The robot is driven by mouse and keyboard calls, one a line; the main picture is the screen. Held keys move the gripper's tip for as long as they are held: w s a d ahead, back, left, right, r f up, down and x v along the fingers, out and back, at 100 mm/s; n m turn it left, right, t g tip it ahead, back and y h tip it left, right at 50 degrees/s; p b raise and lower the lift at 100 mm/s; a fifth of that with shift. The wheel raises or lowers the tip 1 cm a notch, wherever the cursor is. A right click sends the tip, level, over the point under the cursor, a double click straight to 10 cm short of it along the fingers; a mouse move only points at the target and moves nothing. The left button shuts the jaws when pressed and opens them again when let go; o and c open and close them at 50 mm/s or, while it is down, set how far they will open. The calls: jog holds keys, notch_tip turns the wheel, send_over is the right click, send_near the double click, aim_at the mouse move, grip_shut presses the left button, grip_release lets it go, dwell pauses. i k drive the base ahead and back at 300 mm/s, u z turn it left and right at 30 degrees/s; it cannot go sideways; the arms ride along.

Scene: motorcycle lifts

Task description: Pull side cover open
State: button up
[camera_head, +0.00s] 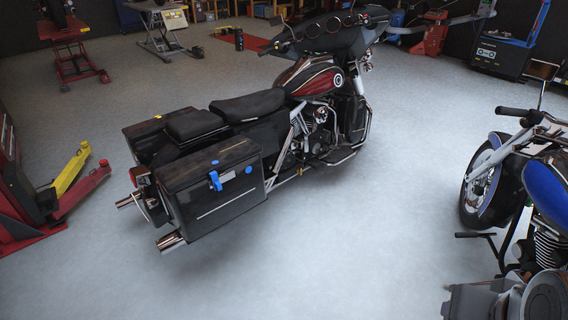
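A black and dark red motorcycle (305,85) stands on the floor in the middle of the view, its rear towards me. A black side case (212,195) hangs on its near rear side. The case's lid (205,160) looks closed, and its front face carries a blue latch or handle (215,181) and a small round blue part (248,170). A second side case (155,128) sits on the far side, partly hidden by the seat. I cannot make out my gripper in this view.
A blue and black motorcycle (545,190) stands at the right, cut off by the edge. Grey parts at the bottom right are unclear. A red and yellow lift (60,190) stands at the left. Workshop equipment lines the back. The floor (340,240) between the motorcycles is clear.

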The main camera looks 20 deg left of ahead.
aim_at(265, 134)
jog(key=u, duration=0.35)
jog(key=i, duration=1.7)
jog(key=u, duration=0.9)
jog(key=i, duration=0.6)
jog(key=u, duration=1)
jog(key=i, duration=0.7)
jog(key=u, duration=0.45)
